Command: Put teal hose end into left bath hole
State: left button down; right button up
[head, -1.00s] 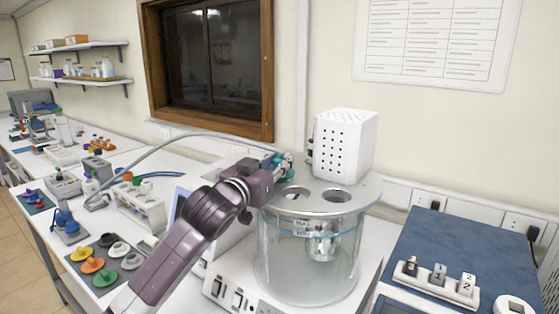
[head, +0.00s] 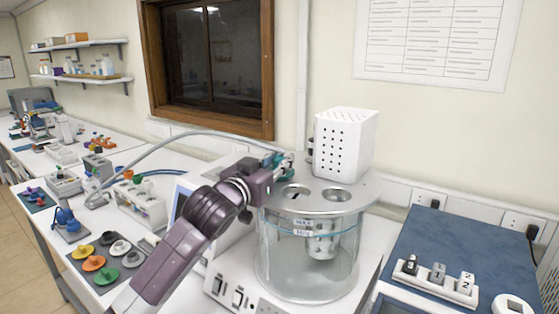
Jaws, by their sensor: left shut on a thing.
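The teal hose end (head: 272,161) is held in my left gripper (head: 268,176), which is shut on it just above the back left of the bath lid. The grey hose (head: 180,138) arcs from it to the left. The bath (head: 309,265) is a clear glass vessel with a round metal lid (head: 318,203). Its left hole (head: 295,191) lies just right of my gripper, and a right hole (head: 338,195) shows beside it. The hose end is apart from the left hole in the picture; its exact height above the lid is hard to tell. My right gripper is not in view.
A white perforated box (head: 345,145) stands on the lid behind the holes. A blue-topped bench (head: 470,243) with a numbered rack (head: 438,280) is at the right. A vial rack (head: 141,204) and a mat with coloured caps (head: 126,276) are at the left.

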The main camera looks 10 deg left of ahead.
pick_arm(q)
jog(key=shift+f+b, duration=0.3)
jog(key=shift+f, duration=0.25)
jog(key=c, duration=1.9)
grip_release()
jog(key=shift+c, duration=0.2)
jog(key=shift+p+v, duration=0.75)
jog(key=shift+v, duration=4.85)
jog(key=shift+w, duration=0.1)
